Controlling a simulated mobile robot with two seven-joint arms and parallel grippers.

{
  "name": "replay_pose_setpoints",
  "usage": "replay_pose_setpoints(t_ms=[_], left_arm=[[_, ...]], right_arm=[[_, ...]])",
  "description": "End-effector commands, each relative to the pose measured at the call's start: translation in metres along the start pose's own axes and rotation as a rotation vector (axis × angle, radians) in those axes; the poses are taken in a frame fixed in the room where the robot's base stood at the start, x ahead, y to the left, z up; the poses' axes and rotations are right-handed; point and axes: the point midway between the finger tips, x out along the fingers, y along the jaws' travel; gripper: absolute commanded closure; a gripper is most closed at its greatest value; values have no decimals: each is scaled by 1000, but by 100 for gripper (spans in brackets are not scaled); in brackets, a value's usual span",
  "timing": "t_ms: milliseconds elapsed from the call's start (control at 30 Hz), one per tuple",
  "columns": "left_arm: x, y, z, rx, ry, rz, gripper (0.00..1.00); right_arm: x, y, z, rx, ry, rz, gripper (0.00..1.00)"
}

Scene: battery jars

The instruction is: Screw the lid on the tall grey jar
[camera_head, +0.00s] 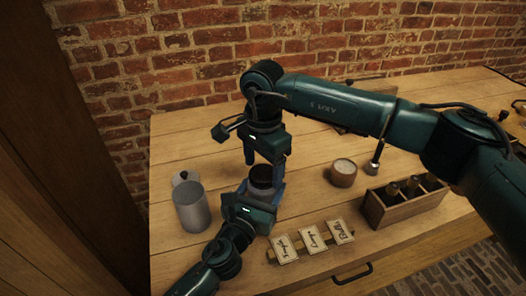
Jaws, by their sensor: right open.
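A grey jar (259,190) with a dark round top (261,174) stands between the fingers of my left gripper (259,194), near the table's middle. I cannot tell whether the dark top is a lid or the open mouth. My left gripper appears shut on this jar, low by the table. My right gripper (265,161) points down from above, its fingers open around the level of the dark top. A larger plain grey cylinder (192,208) stands to the left. A small pale round piece (181,177) is just behind it, partly hidden.
A wooden box with several dark bottles (402,203) stands at the right. Several label cards (312,240) lie on a wooden strip at the front.

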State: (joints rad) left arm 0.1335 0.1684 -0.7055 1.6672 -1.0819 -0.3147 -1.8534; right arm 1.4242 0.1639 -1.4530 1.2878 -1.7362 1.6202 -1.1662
Motion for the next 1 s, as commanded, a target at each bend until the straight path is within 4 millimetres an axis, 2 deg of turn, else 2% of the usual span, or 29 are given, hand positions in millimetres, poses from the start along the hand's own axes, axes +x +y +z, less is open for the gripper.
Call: replay_pose_setpoints(t_ms=[367, 933, 1000], left_arm=[[0, 0, -1, -1, 1, 0, 100], [0, 0, -1, -1, 1, 0, 100], [0, 0, -1, -1, 1, 0, 100]], right_arm=[[6, 0, 0, 0, 0, 0, 28], [6, 0, 0, 0, 0, 0, 74], [6, 0, 0, 4, 0, 0, 74]])
